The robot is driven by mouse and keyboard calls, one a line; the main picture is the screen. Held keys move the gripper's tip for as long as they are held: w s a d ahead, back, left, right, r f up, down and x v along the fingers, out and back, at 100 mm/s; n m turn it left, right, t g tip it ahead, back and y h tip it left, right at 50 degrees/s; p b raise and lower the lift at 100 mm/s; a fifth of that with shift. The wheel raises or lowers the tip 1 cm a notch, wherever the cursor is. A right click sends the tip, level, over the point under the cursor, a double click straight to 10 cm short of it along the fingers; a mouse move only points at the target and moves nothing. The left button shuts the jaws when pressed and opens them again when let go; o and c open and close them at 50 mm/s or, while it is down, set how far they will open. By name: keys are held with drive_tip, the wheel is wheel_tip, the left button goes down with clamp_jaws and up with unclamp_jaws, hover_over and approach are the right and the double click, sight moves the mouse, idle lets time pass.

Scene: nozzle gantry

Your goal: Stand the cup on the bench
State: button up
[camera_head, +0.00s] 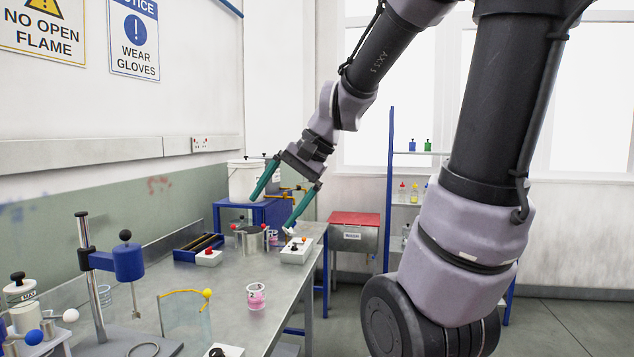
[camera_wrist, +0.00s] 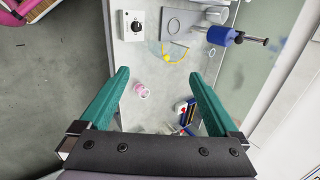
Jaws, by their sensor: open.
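A small clear cup with pink contents (camera_head: 256,297) is on the grey bench (camera_head: 228,305), near its right edge, and looks upright. In the wrist view the cup (camera_wrist: 140,90) shows its pale rim and pink side, between the lines of the two fingers and nearer the left one. My gripper (camera_head: 268,215) has teal fingers spread wide, with nothing between them. It is in the air above the far part of the bench, apart from the cup. In the wrist view its fingers (camera_wrist: 160,75) point towards the bench.
A clear panel with a yellow top edge (camera_head: 184,318) and a blue-clamped stand (camera_head: 128,262) are left of the cup. A metal pot (camera_head: 250,241), a switch box (camera_head: 297,250) and a blue-edged tray (camera_head: 198,247) stand farther back. Bench around the cup is clear.

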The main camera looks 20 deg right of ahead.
drive_tip(key=s+d+r+n+t+h, duration=0.3)
drive_tip(key=s+d+r, duration=0.1)
drive_tip(key=s+d, duration=0.2)
drive_tip(key=shift+s+r+h, duration=0.25)
drive_tip(key=shift+r+h, duration=0.15)
